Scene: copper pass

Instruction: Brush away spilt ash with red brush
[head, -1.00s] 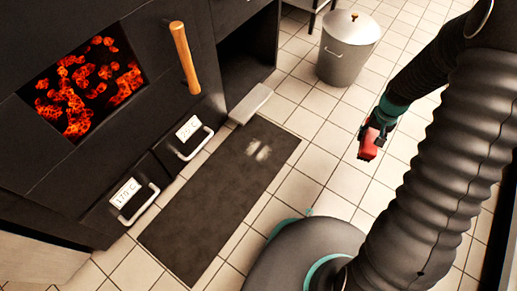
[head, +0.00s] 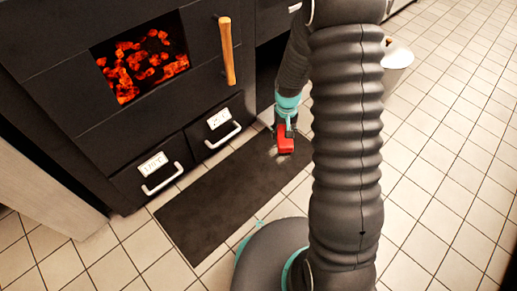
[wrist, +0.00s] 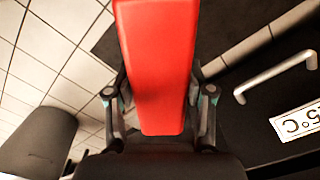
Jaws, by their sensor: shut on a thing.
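The red brush (head: 286,140) is in my gripper (head: 287,124), at the far right part of the dark mat (head: 215,205) in the head view. The spilt ash shows as a faint pale patch (head: 274,153) on the mat, just left of the brush and partly hidden by it. In the wrist view my gripper (wrist: 160,97) has a finger on each side of the red brush (wrist: 155,60), shut on it. I cannot tell whether the brush touches the mat. No ash is clear in the wrist view.
A black oven with glowing coals (head: 140,66) and a wooden handle (head: 226,50) stands behind the mat. Two drawers with metal handles (head: 223,137) face the mat. A metal bin (head: 397,60) is partly hidden by my arm. Tiled floor (head: 440,200) is clear at right.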

